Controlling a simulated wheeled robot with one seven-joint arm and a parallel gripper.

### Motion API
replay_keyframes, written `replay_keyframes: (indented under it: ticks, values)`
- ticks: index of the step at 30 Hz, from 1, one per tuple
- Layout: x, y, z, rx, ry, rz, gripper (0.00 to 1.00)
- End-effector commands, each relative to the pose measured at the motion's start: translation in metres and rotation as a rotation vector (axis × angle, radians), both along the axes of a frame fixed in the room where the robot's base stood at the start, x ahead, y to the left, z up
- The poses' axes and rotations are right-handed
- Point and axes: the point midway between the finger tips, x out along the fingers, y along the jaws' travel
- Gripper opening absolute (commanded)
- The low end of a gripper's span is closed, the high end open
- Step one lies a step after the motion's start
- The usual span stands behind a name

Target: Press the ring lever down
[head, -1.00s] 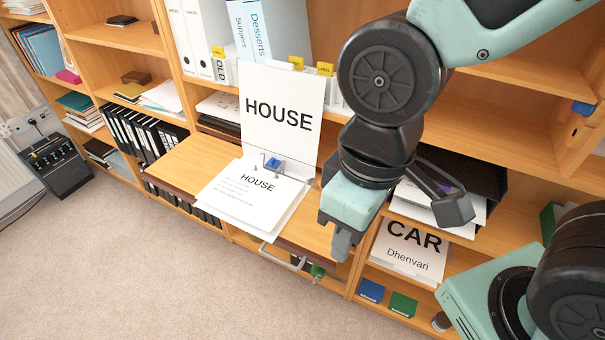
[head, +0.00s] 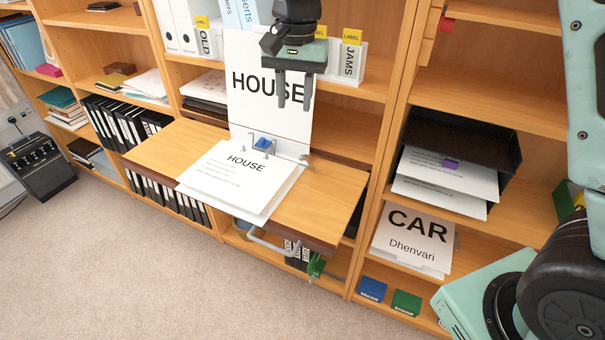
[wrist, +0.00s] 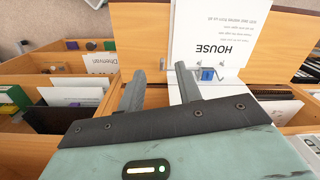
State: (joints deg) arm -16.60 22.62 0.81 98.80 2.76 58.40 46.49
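The blue ring lever (head: 264,145) sits at the spine of an open ring binder marked HOUSE, between its upright page (head: 262,62) and its flat pages (head: 245,172). The metal rings beside the lever look raised, but I cannot tell whether they are closed. In the wrist view the lever (wrist: 207,74) is just right of the fingers. My gripper (head: 294,104) is open and empty, with its fingers pointing down in front of the upright page. It appears above and to the right of the lever and does not touch it.
The binder lies on a pulled-out wooden shelf board (head: 320,200) with bare room on its right. A row of labelled binders (head: 348,62) stands behind. A black tray with papers (head: 452,170) and a CAR folder (head: 415,235) are on the shelves to the right.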

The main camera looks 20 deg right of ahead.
Motion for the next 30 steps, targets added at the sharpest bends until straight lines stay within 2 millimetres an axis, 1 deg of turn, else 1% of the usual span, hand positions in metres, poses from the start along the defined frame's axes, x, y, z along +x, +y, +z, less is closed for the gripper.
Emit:
replay_keyframes:
  ticks: [1, 3, 7, 11, 14, 30]
  values:
    - [0.019, -0.011, -0.017, -0.013, -0.001, -0.075, 0.35]
    - [0.037, -0.023, -0.021, -0.029, -0.002, -0.159, 0.35]
    - [0.053, -0.035, -0.025, -0.046, -0.004, -0.241, 0.35]
    - [0.054, -0.036, -0.031, -0.05, -0.001, -0.254, 0.35]
    - [0.054, -0.036, -0.044, -0.049, 0.0, -0.253, 0.35]
    - [0.053, -0.036, -0.154, -0.049, 0.0, -0.25, 0.35]
